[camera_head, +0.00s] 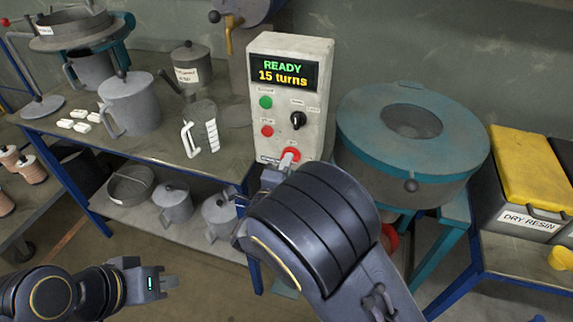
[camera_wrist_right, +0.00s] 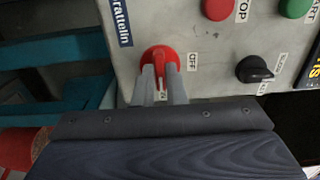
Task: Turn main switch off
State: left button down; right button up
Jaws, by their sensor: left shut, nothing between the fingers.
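The main switch is a red rotary knob (camera_head: 290,154) low on the front of a pale control box (camera_head: 321,110). In the right wrist view the knob (camera_wrist_right: 160,58) has its narrow grip in line with my fingers, with an OFF label to its right and another label partly seen between the fingers. My right gripper (camera_wrist_right: 163,75) has one finger on each side of the grip; whether they press on it cannot be told. In the head view my right wrist hides most of that gripper. My left gripper (camera_head: 172,283) is shut and empty at the lower left, away from the box.
The box has a lit display (camera_head: 283,70) reading "READY 15 turns", a green button (camera_head: 265,102), a red button (camera_head: 267,131) and a black selector (camera_head: 298,120). A teal-rimmed round machine (camera_head: 413,130) stands close on the right. Jugs (camera_head: 130,103) stand on the left bench.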

grip_shut()
jog(key=shift+n, duration=0.3)
jog(key=n+p, duration=0.4)
jog(key=n, duration=1.3)
jog(key=shift+f+n, duration=0.1)
jog(key=shift+n, duration=0.2)
jog(key=o, duration=0.5)
grip_release()
